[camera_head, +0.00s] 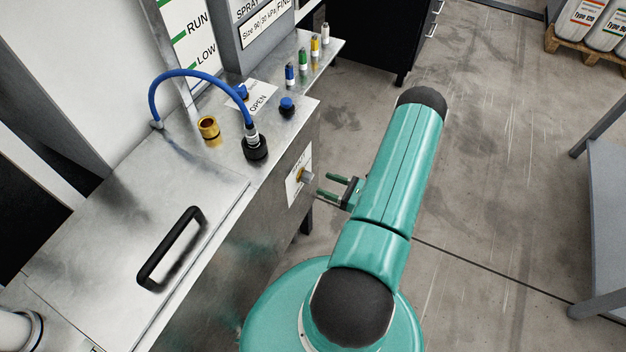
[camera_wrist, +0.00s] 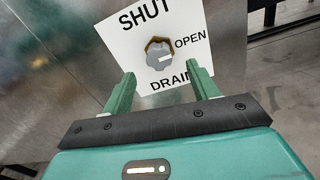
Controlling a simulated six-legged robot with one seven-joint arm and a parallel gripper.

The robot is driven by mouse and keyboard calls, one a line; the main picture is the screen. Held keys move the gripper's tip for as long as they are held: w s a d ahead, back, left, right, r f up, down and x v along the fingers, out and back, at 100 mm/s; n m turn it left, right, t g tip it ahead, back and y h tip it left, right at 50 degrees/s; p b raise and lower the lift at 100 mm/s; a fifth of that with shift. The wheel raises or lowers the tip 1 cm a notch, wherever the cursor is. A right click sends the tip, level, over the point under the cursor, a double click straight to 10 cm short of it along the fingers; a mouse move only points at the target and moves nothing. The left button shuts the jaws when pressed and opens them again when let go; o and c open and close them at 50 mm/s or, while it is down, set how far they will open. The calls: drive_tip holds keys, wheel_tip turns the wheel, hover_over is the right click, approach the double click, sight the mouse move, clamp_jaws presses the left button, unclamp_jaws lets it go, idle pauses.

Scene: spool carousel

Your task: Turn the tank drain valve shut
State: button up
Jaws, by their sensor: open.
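The drain valve (camera_wrist: 159,54) is a round grey knob with a pale slot or mark, set in a brass hex fitting on the tank's steel side. A white plate (camera_wrist: 128,45) behind it reads SHUT at the upper left, OPEN at the right and DRAIN below. The pale mark on the knob points roughly toward OPEN. In the head view the valve (camera_head: 306,177) sticks out from the tank (camera_head: 270,215). My gripper (camera_wrist: 160,82) is open and empty, its two green fingers apart, just short of the valve and pointing at it. It also shows in the head view (camera_head: 325,184).
The tank top has a black handle (camera_head: 170,248), a blue hose (camera_head: 187,73), a brass fitting (camera_head: 208,127) and a blue-capped knob (camera_head: 287,106). Several coloured nozzles (camera_head: 302,60) stand behind. A grey bench (camera_head: 606,190) is at right. Floor between is clear.

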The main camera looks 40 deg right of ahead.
sight(311, 179)
drive_tip(key=x, duration=0.5)
drive_tip(key=shift+w+a, duration=0.2)
drive_tip(key=shift+w, duration=0.05)
drive_tip(key=c, duration=1)
